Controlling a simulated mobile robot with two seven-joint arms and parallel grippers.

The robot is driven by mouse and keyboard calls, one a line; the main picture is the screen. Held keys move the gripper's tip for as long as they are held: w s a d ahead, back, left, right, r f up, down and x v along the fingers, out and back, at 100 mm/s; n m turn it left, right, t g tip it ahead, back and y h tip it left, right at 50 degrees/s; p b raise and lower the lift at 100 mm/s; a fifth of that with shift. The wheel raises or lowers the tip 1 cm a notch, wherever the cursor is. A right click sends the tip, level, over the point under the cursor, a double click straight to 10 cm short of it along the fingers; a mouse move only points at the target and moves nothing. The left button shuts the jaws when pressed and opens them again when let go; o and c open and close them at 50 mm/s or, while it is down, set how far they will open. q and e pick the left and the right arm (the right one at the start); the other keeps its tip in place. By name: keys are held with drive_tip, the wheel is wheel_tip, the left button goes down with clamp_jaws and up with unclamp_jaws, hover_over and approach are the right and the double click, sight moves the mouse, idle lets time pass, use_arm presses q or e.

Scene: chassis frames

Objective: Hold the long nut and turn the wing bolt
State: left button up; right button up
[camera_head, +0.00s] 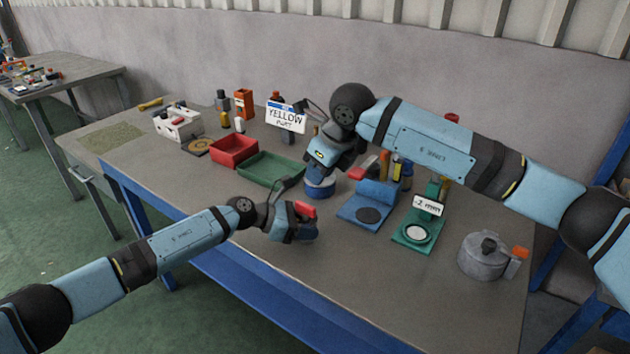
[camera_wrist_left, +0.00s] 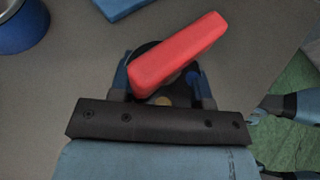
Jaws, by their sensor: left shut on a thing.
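A red bar, which looks like the wing of the wing bolt (camera_wrist_left: 178,55), lies slantwise over my left gripper in the left wrist view. It also shows as a red piece (camera_head: 305,208) in the head view. My left gripper (camera_head: 303,226) is shut, near the table's front edge. The long nut is mostly hidden between its fingers, under the red bar; only a dark round part and a yellowish spot show there. My right gripper (camera_head: 320,165) is above a blue round container (camera_head: 320,188), apart from the red bar. Its fingertips are not clear.
A red bin (camera_head: 234,150) and a green tray (camera_head: 271,169) stand left of the middle. A blue stand (camera_head: 360,214), a green stand (camera_head: 402,238) and a grey pot (camera_head: 482,262) stand on the right. The table front is clear.

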idle(0.3)
use_arm(q)
drive_tip(key=o, duration=1.2)
drive_tip(key=shift+a, duration=0.1)
